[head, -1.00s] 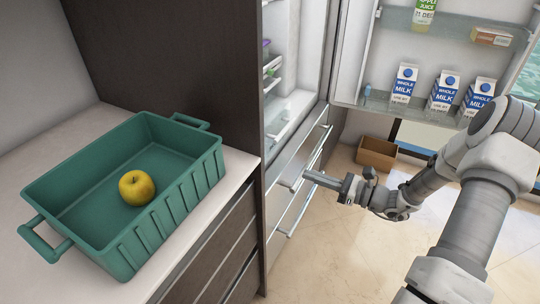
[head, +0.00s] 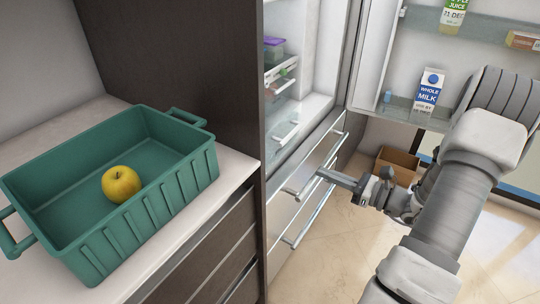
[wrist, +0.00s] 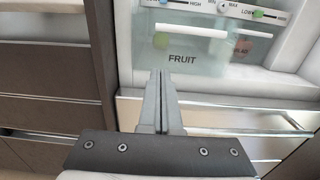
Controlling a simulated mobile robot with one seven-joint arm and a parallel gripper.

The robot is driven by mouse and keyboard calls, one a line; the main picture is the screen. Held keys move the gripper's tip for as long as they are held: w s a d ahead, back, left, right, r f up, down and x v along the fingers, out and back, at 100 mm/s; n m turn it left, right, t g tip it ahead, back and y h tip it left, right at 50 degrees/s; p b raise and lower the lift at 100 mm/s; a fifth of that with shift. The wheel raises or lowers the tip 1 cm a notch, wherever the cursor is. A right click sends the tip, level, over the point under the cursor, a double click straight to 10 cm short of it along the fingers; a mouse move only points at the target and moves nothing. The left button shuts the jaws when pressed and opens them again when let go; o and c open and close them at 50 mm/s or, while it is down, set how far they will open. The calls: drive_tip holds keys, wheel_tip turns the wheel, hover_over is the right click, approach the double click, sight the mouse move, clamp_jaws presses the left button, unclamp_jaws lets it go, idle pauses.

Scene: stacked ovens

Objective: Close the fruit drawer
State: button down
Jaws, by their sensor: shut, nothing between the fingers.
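The fruit drawer (wrist: 205,55) is a clear-fronted bin marked FRUIT, with a white bar handle, inside the open fridge. In the head view my gripper (head: 320,172) is in front of the lower fridge drawers; I see no contact with the fruit drawer.
The open fridge door (head: 385,60) with a milk carton (head: 428,90) is at right. Steel lower drawers (head: 300,195) with bar handles lie near my gripper. A green basket (head: 190,185) holding a yellow apple (head: 121,184) stands on the left counter. A brown box (head: 397,162) is on the floor.

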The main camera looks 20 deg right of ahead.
sight(271, 151)
drive_tip(key=b+x, duration=0.3)
drive_tip(key=x, duration=1)
drive_tip(key=shift+w+a+b, duration=0.15)
drive_tip(key=shift+b, duration=0.15)
drive_tip(key=shift+w+a, duration=0.15)
drive_tip(key=shift+w, duration=0.05)
drive_tip(key=x, duration=1.6)
drive_tip(key=shift+w+a+p, duration=0.25)
drive_tip(key=shift+a+p, duration=0.05)
drive_tip(key=shift+p, duration=0.05)
drive_tip(key=shift+w+a, duration=0.2)
drive_tip(key=shift+w, duration=0.05)
drive_tip(key=shift+w+a+r, duration=0.1)
drive_tip(key=shift+w+r, duration=0.05)
drive_tip(key=shift+r, duration=0.1)
drive_tip(key=shift+r, duration=0.1)
